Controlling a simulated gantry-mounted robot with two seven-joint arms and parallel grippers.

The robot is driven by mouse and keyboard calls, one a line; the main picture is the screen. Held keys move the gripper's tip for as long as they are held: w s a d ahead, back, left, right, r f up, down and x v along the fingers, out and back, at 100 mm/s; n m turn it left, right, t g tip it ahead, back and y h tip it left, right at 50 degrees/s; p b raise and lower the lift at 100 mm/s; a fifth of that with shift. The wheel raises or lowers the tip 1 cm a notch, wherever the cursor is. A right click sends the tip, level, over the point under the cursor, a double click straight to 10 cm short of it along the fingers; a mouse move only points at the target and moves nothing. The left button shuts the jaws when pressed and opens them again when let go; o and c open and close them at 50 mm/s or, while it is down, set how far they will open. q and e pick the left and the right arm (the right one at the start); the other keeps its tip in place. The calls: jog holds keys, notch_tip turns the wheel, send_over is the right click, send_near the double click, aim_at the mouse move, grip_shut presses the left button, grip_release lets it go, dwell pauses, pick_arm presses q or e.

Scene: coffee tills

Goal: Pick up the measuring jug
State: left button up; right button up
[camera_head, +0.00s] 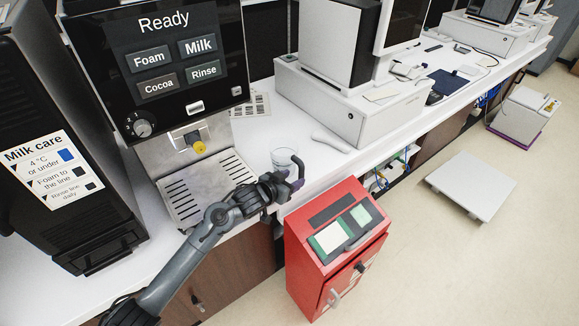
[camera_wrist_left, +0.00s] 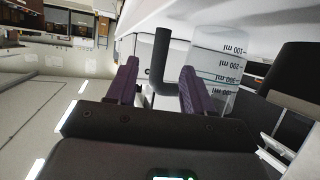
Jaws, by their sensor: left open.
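The measuring jug (camera_head: 284,158) is clear and stands on the white counter near its front edge, just right of the coffee machine's drip tray. In the left wrist view the jug (camera_wrist_left: 222,58) shows black ml marks and a dark handle (camera_wrist_left: 161,58). My left gripper (camera_head: 286,186) is at the near side of the jug. In the left wrist view its two purple fingers (camera_wrist_left: 158,88) are open, one on each side of the handle, with gaps visible. The jug's base is partly hidden by the gripper. My right gripper is not in view.
The coffee machine (camera_head: 160,60) with its metal drip tray (camera_head: 205,190) stands left of the jug. A white till unit (camera_head: 350,110) stands behind to the right. A red cabinet (camera_head: 330,240) stands on the floor below the counter edge. A white scanner-like object (camera_head: 331,142) lies nearby.

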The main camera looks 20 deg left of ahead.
aim_at(300, 176)
pick_arm(q)
jog(key=shift+f+b+x, duration=0.1)
jog(key=shift+b+x, duration=0.35)
jog(key=shift+x, duration=1.15)
jog(key=shift+f+b+x, duration=0.15)
jog(key=shift+b+x, duration=0.3)
jog(key=shift+x, duration=1.1)
jog(key=shift+s, duration=0.1)
grip_shut()
